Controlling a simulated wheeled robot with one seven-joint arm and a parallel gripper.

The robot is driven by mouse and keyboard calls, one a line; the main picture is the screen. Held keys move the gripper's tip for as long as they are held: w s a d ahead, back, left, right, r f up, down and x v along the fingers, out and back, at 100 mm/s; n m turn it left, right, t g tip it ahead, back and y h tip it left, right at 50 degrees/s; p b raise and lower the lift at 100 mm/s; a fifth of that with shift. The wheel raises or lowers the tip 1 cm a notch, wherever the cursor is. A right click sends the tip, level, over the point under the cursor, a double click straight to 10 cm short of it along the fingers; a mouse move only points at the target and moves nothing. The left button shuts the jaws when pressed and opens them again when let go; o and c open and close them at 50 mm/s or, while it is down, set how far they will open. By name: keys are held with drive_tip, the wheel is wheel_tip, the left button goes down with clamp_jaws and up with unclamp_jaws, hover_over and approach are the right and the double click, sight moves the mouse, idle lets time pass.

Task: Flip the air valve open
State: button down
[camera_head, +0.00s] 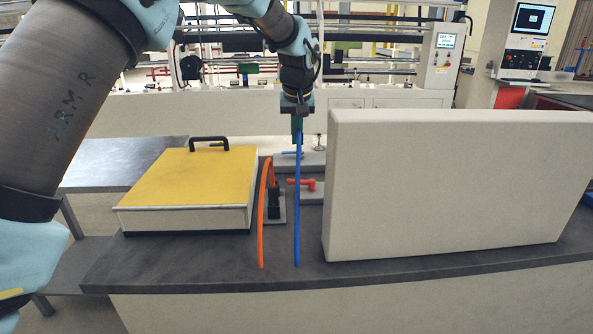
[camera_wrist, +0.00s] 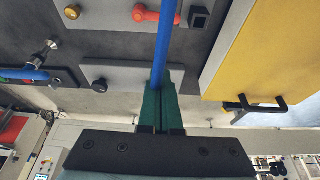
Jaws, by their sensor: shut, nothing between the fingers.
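A red lever handle (camera_head: 303,184) sits on a grey plate on the dark bench and also shows in the wrist view (camera_wrist: 152,14). It lies crosswise. I cannot tell for sure which is the air valve. My gripper (camera_head: 297,132) points down above the rear plate, its green fingers shut and empty; the fingers also show in the wrist view (camera_wrist: 160,88). A blue hose (camera_head: 297,215) runs upright in front of the fingers and hides part of both plates.
An orange hose (camera_head: 262,220) and black connector (camera_head: 274,195) stand left of the red handle. A yellow-lidded box (camera_head: 180,180) with a black handle is further left. A tall pale panel (camera_head: 440,185) blocks the right. The wrist view shows a brass knob (camera_wrist: 68,13).

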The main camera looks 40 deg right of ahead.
sight(301, 184)
drive_tip(key=shift+f, duration=0.15)
drive_tip(key=p+x, duration=0.3)
drive_tip(key=x, duration=0.7)
drive_tip(key=shift+w, duration=0.1)
drive_tip(key=shift+s+a+p, duration=0.65)
drive_tip(key=shift+s+a, duration=0.2)
drive_tip(key=shift+s, duration=0.2)
drive_tip(key=shift+s+a+f, duration=0.25)
drive_tip(key=shift+s+a, duration=0.2)
drive_tip(key=shift+s, duration=0.05)
